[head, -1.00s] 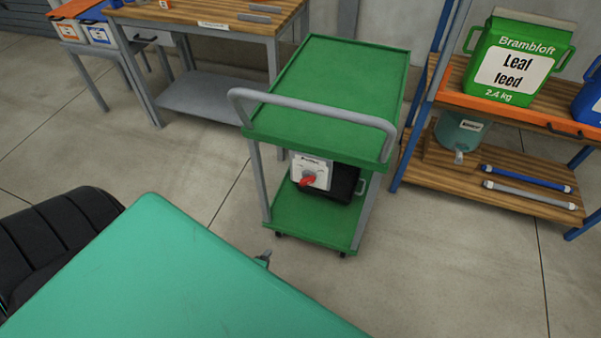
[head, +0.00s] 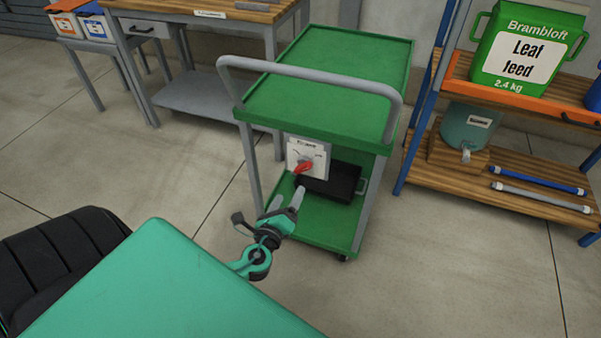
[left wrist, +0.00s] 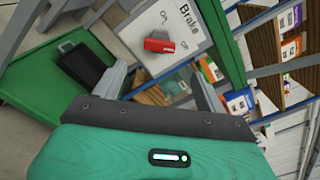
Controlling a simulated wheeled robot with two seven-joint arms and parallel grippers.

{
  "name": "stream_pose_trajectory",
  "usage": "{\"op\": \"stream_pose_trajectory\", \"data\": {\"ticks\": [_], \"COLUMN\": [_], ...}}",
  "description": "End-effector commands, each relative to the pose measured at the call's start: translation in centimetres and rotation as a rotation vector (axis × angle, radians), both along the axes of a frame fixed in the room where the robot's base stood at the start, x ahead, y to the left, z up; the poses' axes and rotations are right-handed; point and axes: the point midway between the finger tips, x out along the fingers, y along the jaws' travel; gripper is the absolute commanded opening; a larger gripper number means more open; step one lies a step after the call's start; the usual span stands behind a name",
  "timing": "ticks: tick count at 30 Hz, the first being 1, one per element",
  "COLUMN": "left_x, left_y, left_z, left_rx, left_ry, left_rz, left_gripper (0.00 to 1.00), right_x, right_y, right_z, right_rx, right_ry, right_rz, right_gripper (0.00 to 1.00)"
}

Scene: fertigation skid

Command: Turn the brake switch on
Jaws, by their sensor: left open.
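The brake switch is a red handle (head: 302,167) on a white panel (head: 318,158) under the top of the green cart (head: 330,80). In the left wrist view, the red handle (left wrist: 160,42) shows close up, with the word "Brake" beside it and small position marks. I cannot tell for sure which mark the handle points to. My left gripper (head: 287,201) is open and empty, just below and in front of the panel, apart from the handle. Its fingers also show in the left wrist view (left wrist: 163,86). My right gripper is out of view.
A grey push handle (head: 310,78) spans the cart's near side above the panel. A black bin (head: 343,182) sits on the cart's lower shelf. A wooden rack (head: 530,185) stands at right, a workbench (head: 255,10) behind left. The floor between is clear.

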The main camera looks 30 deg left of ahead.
Motion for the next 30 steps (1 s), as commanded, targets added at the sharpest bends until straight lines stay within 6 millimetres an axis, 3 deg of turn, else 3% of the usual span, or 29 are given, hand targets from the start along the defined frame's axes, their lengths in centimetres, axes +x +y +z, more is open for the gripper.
{"op": "stream_pose_trajectory", "data": {"ticks": [9,15,21,30], "left_x": [5.7,8.5,9.8,10.0], "left_y": [1.4,2.0,2.4,2.4], "left_z": [0.1,0.0,-0.1,-0.1], "left_rx": [0.0,0.0,-0.002,-0.001], "left_ry": [0.0,0.001,0.003,0.003], "left_rz": [0.0,0.001,0.0,-0.001], "left_gripper": [0.73,0.73,0.73,0.73], "right_x": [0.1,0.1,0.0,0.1], "right_y": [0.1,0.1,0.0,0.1], "right_z": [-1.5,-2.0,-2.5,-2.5], "right_rx": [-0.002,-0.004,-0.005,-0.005], "right_ry": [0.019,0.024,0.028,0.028], "right_rz": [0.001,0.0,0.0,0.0], "right_gripper": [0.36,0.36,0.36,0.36]}}
